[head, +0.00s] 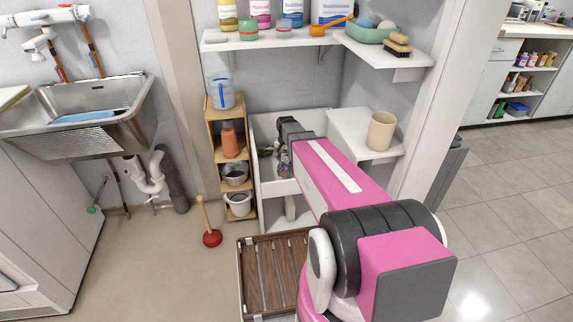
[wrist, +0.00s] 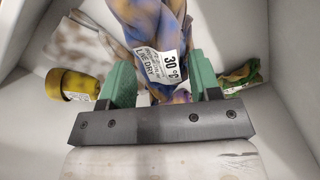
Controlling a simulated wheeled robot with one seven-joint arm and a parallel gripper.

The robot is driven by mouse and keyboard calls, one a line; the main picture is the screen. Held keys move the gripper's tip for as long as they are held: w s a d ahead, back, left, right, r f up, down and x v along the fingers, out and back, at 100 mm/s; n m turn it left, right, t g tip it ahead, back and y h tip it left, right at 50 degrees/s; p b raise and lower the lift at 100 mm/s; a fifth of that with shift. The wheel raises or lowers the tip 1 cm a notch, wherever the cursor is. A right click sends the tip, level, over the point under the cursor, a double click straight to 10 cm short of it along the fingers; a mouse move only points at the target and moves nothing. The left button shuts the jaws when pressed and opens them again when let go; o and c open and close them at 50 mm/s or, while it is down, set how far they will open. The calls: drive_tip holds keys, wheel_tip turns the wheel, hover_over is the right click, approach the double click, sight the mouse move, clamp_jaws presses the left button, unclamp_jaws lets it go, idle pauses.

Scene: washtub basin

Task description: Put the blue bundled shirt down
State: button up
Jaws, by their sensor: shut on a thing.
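The blue bundled shirt (wrist: 160,20) is blue-purple with orange-tan patches and carries a white care label (wrist: 158,64). In the wrist view it lies between the green fingers of my gripper (wrist: 164,88), which is shut on it. The shirt extends up past the top edge of that view. In the head view my arm reaches into the white washtub basin (head: 262,128), and my gripper (head: 284,168) is mostly hidden behind the arm. Whether the shirt touches the basin floor cannot be told.
In the basin lie a yellow container (wrist: 72,84), a brown-and-white cloth (wrist: 85,45) and a green patterned cloth (wrist: 240,76). A white side ledge (head: 350,135) holds a beige cup (head: 381,131). A wooden rack (head: 214,145) stands left; a shelf (head: 270,40) hangs above.

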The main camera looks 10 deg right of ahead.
sight(286, 158)
drive_tip(key=shift+f, duration=1.85)
drive_tip(key=shift+f, duration=0.1)
drive_tip(key=o, duration=1)
drive_tip(key=shift+o, duration=0.2)
wheel_tip(286, 158, up, 12)
drive_tip(key=shift+s, duration=0.1)
drive_tip(key=s+f+n, duration=0.1)
drive_tip(key=s+n, duration=0.4)
drive_tip(key=s, duration=1.5)
drive_tip(key=shift+s+a+f, duration=0.2)
drive_tip(key=shift+a+f, duration=0.2)
drive_tip(key=shift+a, duration=0.05)
